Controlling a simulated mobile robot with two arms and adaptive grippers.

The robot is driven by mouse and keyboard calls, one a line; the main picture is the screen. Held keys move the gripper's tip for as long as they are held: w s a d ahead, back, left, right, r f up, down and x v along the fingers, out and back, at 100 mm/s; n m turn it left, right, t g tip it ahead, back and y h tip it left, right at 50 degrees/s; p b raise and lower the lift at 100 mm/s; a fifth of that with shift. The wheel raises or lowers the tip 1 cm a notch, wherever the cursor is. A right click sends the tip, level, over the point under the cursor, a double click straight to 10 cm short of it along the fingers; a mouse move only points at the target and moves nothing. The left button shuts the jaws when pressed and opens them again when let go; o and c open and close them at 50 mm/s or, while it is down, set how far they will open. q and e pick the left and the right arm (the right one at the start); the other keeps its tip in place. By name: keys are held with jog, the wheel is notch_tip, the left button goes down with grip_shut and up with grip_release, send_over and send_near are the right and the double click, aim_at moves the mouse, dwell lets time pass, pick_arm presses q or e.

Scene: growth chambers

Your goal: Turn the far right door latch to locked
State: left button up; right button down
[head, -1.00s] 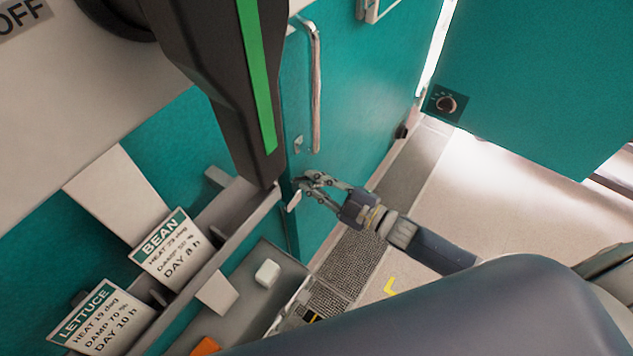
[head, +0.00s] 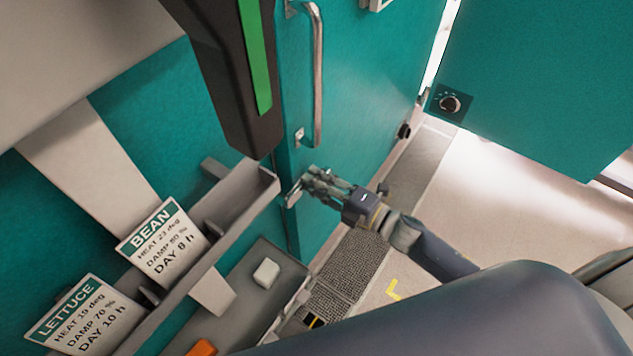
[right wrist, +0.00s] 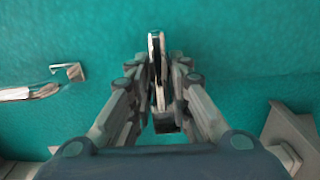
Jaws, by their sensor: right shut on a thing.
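The door latch (head: 294,194) is a small pale metal lever low on the near edge of the teal door (head: 355,110). My right gripper (head: 306,184) reaches it from the right, with its fingers drawn together at the lever. In the right wrist view, the fingers of the right gripper (right wrist: 160,85) close on the latch (right wrist: 156,50), which stands upright between them against the teal panel. The fingers hide part of the latch, and I cannot tell whether it is locked. My left gripper is not in view.
A long metal handle (head: 318,75) is above the latch. A grey ledge (head: 240,197) with the BEAN card (head: 160,242) and LETTUCE card (head: 85,315) lies left of the gripper. A teal panel with a black knob (head: 450,103) stands at right. The floor (head: 490,205) there is clear.

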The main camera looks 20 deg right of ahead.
jog(key=shift+s+f+n, duration=0.1)
jog(key=shift+f+n, duration=0.05)
jog(key=shift+n, duration=0.15)
jog(key=c, duration=1.6)
grip_release()
jog(key=shift+a, duration=0.1)
jog(key=v, duration=1.2)
